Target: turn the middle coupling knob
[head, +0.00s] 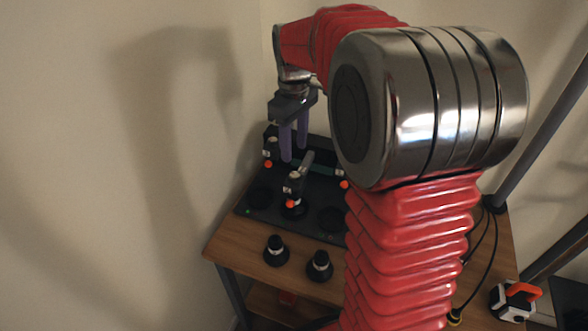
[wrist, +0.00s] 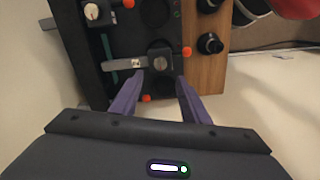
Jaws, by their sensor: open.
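The middle coupling knob (head: 294,187) stands on a dark panel (head: 262,212) on the wooden table, with a grey lever at its top and an orange dot at its base. In the wrist view the knob (wrist: 159,62) lies just beyond my fingertips, roughly between them, and its grey lever (wrist: 122,64) points left. My gripper (head: 294,146) has two purple fingers pointing down. In the wrist view my gripper (wrist: 160,79) is open, with nothing between its fingers. I cannot tell whether a finger touches the knob.
Two black round pieces (head: 275,250) (head: 319,265) stand on bare wood at the table front (head: 240,245). A wall is close on the left. My arm hides the panel's right side.

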